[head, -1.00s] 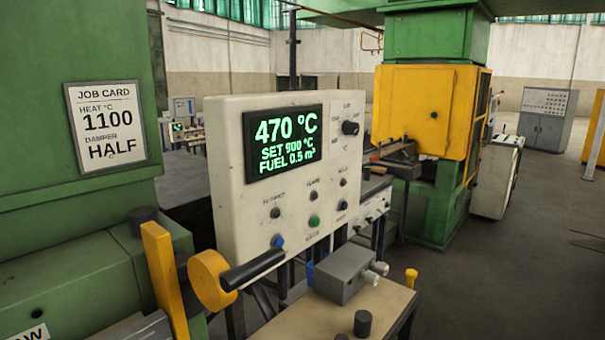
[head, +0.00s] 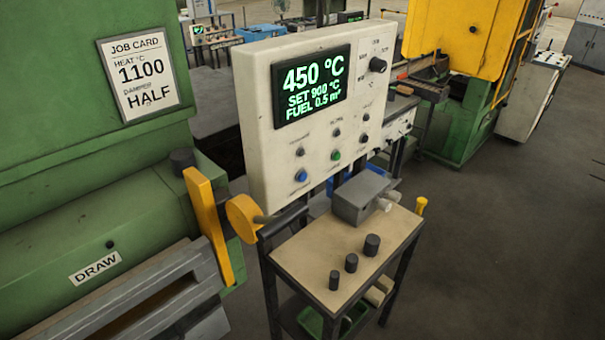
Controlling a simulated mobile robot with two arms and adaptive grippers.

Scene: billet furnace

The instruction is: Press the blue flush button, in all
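The blue button (head: 300,176) is at the lower left of the white control panel (head: 257,135) in the head view. A green button (head: 336,155) sits to its right, among several small dark buttons. Their labels are too small to read. The panel's display (head: 312,88) reads 450 °C, SET 900 °C, FUEL 0.5 m³. A dark knob (head: 377,65) is at the panel's upper right. Neither of my grippers is in view, and nothing covers the blue button.
A small table (head: 300,255) in front holds a grey box (head: 361,199) and several dark cylinders. Green furnace body (head: 60,200) fills the left. Grey floor (head: 500,250) is open at right.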

